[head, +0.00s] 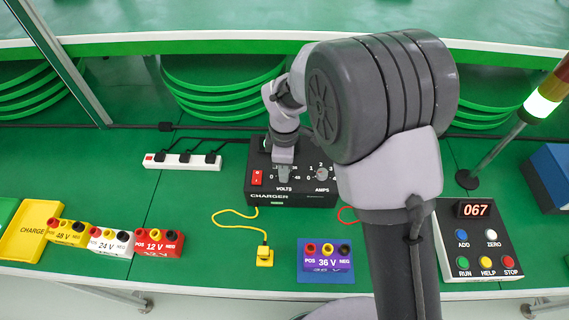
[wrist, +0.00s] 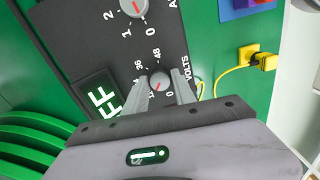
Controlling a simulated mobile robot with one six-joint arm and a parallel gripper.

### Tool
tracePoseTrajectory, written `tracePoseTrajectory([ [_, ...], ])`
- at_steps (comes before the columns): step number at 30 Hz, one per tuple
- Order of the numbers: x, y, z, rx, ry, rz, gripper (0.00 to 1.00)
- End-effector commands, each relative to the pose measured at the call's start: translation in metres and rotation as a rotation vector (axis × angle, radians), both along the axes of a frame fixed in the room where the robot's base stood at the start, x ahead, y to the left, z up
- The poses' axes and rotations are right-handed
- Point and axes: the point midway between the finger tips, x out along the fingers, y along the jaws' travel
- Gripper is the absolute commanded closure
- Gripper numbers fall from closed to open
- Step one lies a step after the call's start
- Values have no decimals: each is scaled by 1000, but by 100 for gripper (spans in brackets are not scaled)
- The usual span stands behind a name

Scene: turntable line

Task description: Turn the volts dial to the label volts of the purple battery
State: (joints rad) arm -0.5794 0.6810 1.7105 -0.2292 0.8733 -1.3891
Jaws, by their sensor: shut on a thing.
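The purple battery (head: 326,263) is labelled 36 V and stands on a blue pad at the front of the bench. The black charger (head: 318,186) stands behind it. The charger also fills the upper left of the wrist view (wrist: 85,45). My gripper (wrist: 163,82) is shut on the volts dial (wrist: 160,81), one finger on each side of the knob. The dial's red mark points toward the low end of its scale, near 12; the exact setting is hard to read. In the head view my gripper (head: 283,172) hides most of the dial.
The amps dial (wrist: 134,8) is beside the volts dial. A charger window (wrist: 104,97) shows part of OFF. Red (head: 158,243), white (head: 111,241) and yellow (head: 67,232) batteries stand at left. A button box (head: 480,240) reading 067 is at right. A yellow cable plug (head: 264,256) lies in front.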

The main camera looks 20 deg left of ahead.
Motion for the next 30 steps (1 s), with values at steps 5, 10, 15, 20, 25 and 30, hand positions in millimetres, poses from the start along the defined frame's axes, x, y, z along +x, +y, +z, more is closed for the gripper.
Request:
tracePoseTrajectory([
  [5,0,-1,1,-1,2,-164,100],
  [10,0,0,1,-1,1,-326,100],
  [15,0,0,0,-1,0,-487,100],
  [20,0,0,0,-1,1,-639,100],
  [25,0,0,0,-1,1,-801,100],
  [30,0,0,0,-1,1,-962,100],
])
